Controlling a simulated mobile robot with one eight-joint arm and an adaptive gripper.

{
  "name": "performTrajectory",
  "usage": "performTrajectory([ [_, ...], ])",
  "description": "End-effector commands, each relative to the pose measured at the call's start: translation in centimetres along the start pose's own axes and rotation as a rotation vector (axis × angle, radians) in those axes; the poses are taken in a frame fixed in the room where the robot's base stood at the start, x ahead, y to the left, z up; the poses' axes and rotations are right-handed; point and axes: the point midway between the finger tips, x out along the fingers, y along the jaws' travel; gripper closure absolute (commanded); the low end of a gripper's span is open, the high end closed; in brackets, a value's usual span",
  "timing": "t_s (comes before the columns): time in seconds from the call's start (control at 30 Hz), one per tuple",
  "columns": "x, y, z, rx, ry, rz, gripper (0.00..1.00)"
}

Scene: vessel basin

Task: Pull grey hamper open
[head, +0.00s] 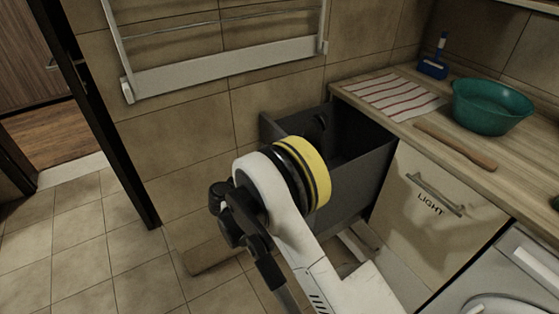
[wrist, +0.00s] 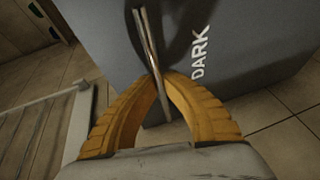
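The grey hamper (head: 362,182) stands pulled out from under the counter in the head view, its dark open top and inside showing. Its grey front (wrist: 255,45), marked DARK, fills much of the wrist view. A thin metal handle (wrist: 146,35) runs down that front. My gripper (wrist: 160,82) has its two orange fingers closed around the handle, one on each side. In the head view my arm hides the gripper, the handle and part of the hamper.
A cream LIGHT cabinet (head: 430,205) is shut right of the hamper. The counter holds a teal basin (head: 490,108), striped cloth (head: 392,98), wooden utensil (head: 455,146) and blue brush (head: 434,66). A wall rack (head: 225,65) hangs above. The left tiled floor (head: 80,245) is clear.

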Motion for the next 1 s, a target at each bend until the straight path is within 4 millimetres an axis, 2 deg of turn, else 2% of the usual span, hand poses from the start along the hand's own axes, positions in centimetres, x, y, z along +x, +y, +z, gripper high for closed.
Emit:
performTrajectory([
  [0.17, 0.0, 0.0, -0.1, 0.0, 0.004, 0.0, 1.0],
  [0.2, 0.0, 0.0, -0.1, 0.0, 0.004, 0.0, 0.86],
  [0.27, 0.0, 0.0, -0.1, 0.0, 0.003, 0.0, 0.68],
  [0.57, -0.1, 0.0, -0.1, 0.0, 0.002, 0.0, 0.68],
  [0.67, -0.7, 0.0, -0.1, -0.001, 0.004, 0.0, 0.68],
  [0.77, -2.2, 0.0, -0.1, -0.001, 0.004, 0.0, 0.68],
  [1.0, -7.7, 0.0, -0.1, 0.0, 0.006, 0.0, 0.68],
])
